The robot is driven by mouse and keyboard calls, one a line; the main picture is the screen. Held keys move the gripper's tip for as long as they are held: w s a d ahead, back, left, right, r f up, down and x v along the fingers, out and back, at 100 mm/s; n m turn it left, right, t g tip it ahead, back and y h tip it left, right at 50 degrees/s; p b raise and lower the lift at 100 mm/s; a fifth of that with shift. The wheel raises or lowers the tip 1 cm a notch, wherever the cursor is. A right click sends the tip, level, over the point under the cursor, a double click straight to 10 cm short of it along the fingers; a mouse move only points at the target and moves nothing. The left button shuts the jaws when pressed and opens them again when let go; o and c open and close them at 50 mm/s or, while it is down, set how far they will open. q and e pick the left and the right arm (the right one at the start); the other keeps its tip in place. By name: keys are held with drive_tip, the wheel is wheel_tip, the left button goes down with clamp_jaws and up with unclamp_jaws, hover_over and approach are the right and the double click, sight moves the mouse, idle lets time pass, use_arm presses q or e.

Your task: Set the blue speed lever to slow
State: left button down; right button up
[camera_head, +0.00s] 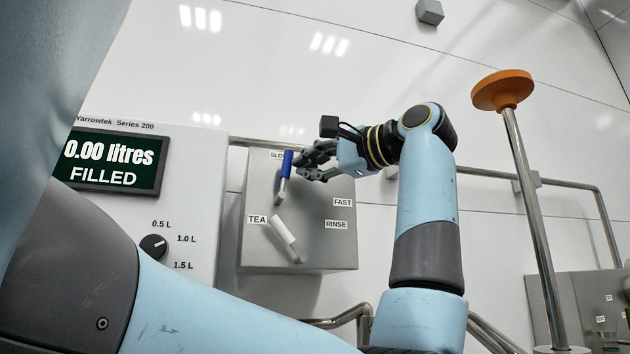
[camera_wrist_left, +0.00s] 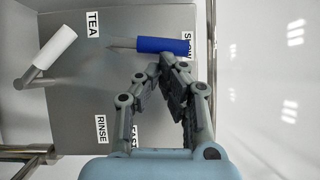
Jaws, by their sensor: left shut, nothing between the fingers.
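The blue speed lever (camera_head: 287,165) is on the front of a grey metal box (camera_head: 300,255). It points up, with its blue handle beside the SLOW label (camera_head: 277,155), partly covering it. The lever also shows in the wrist view (camera_wrist_left: 162,45), its handle end over the SLOW label (camera_wrist_left: 187,40). The FAST label (camera_head: 342,202) is lower right. My left gripper (camera_head: 304,165) is shut and empty, just right of the blue handle. In the wrist view its fingertips (camera_wrist_left: 163,64) are close by the handle; I cannot tell if they touch. My right gripper is not in view.
A white lever (camera_head: 285,232) is below, between the TEA and RINSE labels. Left is a panel with a display (camera_head: 110,163) reading 0.00 litres FILLED and a black knob (camera_head: 153,247). An orange-topped post (camera_head: 503,90) stands right. Pipes run along the wall.

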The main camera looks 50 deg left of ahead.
use_arm(q)
drive_tip(key=shift+s+a+r, duration=0.1)
drive_tip(key=shift+s+r, duration=0.15)
drive_tip(key=shift+s, duration=0.05)
idle(0.4)
drive_tip(key=shift+r, duration=0.1)
wheel_tip(320, 180, up, 10)
idle(0.4)
idle(0.6)
